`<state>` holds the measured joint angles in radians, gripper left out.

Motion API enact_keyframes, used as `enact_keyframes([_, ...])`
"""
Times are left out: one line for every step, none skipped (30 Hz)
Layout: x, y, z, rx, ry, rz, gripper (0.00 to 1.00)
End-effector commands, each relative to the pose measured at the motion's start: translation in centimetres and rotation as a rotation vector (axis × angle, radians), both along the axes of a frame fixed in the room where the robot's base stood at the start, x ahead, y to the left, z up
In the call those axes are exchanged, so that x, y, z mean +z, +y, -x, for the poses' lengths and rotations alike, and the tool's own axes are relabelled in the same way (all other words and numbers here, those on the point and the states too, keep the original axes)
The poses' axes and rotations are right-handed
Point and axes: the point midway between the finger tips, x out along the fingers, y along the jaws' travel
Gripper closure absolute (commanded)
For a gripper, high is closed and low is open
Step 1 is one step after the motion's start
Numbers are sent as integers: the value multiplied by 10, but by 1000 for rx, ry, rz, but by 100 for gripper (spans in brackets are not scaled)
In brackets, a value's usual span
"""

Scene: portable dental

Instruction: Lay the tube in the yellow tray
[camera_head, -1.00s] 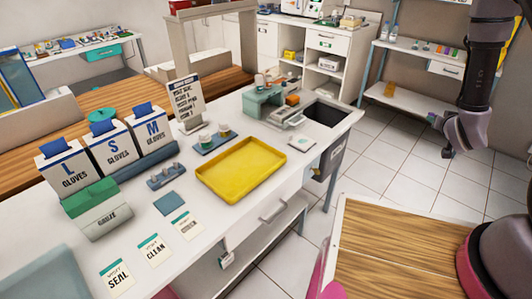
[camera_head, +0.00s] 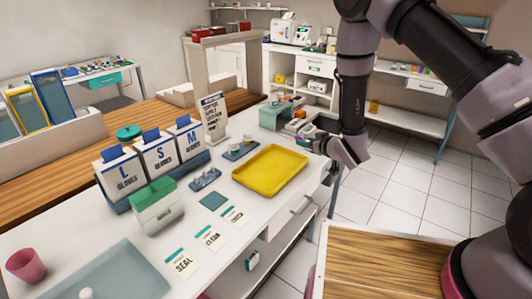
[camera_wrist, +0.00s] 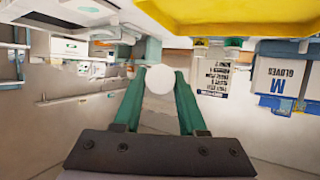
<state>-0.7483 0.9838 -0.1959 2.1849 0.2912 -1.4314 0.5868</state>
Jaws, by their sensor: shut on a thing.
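The yellow tray (camera_head: 270,170) lies empty on the white counter, and its underside edge fills the top of the wrist view (camera_wrist: 240,15). My gripper (camera_head: 308,141) is just beyond the tray's right end, near the counter's far right corner. In the wrist view its two green fingers (camera_wrist: 158,85) are shut on a white round thing (camera_wrist: 159,79), seen end-on, which I take to be the tube. The rest of the tube's length is hidden.
Left of the tray stand glove boxes (camera_head: 160,155), a green-topped box (camera_head: 155,208) and a small rack (camera_head: 205,179). A cup holder (camera_head: 238,150) is behind the tray. Label cards (camera_head: 210,238) lie in front. A teal stand (camera_head: 272,117) is at the back.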

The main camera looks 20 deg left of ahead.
Motion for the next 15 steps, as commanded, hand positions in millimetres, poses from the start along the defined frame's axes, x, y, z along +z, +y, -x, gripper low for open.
enact_keyframes([-1,27,15,56,-1,-1,100])
enact_keyframes([-2,41,23,83,-2,-2,100])
enact_keyframes([-3,56,33,117,-2,-1,100])
enact_keyframes([-4,67,41,141,-2,0,100])
enact_keyframes([-5,77,48,163,-2,0,100])
enact_keyframes([-5,89,57,189,-2,0,100])
enact_keyframes([-6,96,63,207,-2,0,100])
enact_keyframes([-6,103,68,221,-3,1,100])
enact_keyframes([-7,110,74,237,-3,1,100])
enact_keyframes([-7,114,77,247,-3,1,100])
enact_keyframes([-7,117,80,255,-4,2,100])
enact_keyframes([-8,121,83,264,-5,1,100])
enact_keyframes([-8,122,85,268,-5,1,100])
enact_keyframes([-9,124,86,271,-4,2,100])
enact_keyframes([-11,125,87,274,-4,2,100])
